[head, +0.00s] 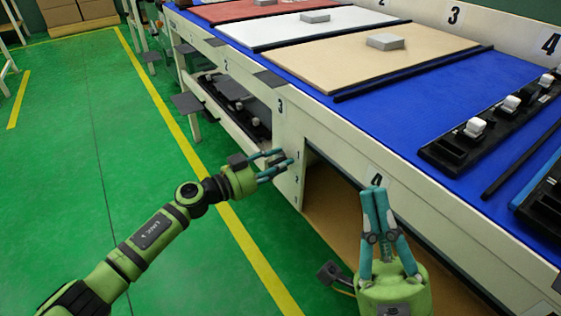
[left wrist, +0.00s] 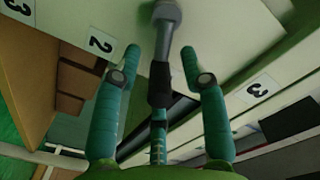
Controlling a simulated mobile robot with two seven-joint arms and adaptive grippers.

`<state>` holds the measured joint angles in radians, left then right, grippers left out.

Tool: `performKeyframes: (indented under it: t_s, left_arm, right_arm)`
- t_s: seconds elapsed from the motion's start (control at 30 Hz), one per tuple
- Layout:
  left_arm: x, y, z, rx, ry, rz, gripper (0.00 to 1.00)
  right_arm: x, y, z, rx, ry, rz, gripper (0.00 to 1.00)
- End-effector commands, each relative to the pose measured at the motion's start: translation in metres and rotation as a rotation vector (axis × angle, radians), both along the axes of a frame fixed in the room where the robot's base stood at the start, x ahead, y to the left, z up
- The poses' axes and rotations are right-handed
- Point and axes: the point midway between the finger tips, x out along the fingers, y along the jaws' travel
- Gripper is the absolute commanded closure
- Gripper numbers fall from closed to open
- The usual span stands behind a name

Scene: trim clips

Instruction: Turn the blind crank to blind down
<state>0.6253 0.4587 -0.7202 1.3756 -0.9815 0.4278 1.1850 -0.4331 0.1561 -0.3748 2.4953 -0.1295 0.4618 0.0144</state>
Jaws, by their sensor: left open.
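A crank (left wrist: 161,55) with a grey hub and arm and a dark end part shows in the left wrist view. It is mounted on a pale panel face. My left gripper (head: 283,161) is open at the bench's front post, and its fingers (left wrist: 172,75) stand on either side of the crank, apart from it. The dark end lies between the fingers, in front of the rear finger. In the head view the crank is mostly hidden by the fingers. My right gripper (head: 375,190) points up in front of the bench, its fingertips together with nothing visible between them. I cannot make out the blind.
The long bench has a blue top (head: 400,110) carrying a tan board (head: 360,65), a white board (head: 290,28) and black strips with white clips (head: 475,127). Small dark plates (head: 187,103) jut from its front. The green floor (head: 90,130) on the left is clear.

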Motion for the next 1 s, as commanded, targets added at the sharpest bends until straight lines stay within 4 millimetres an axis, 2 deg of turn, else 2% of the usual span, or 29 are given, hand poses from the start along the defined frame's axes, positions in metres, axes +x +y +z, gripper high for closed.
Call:
performKeyframes:
  t_s: [0.3,0.5,0.7,1.0]
  left_arm:
    - [-0.039,0.053,-0.002,0.006,0.003,0.001,0.57]
    - [-0.058,0.079,-0.002,0.003,0.003,0.0,0.57]
    - [-0.066,0.09,-0.001,0.001,0.001,0.0,0.57]
    - [-0.066,0.09,0.0,-0.002,0.004,-0.001,0.57]
  right_arm:
    - [0.0,0.0,0.0,0.0,-0.001,-0.001,1.0]
    - [0.0,0.0,0.0,0.0,-0.001,-0.001,1.0]
    - [0.0,0.0,0.0,0.0,-0.001,-0.001,1.0]
    - [0.001,0.0,0.0,-0.001,0.001,-0.001,1.0]
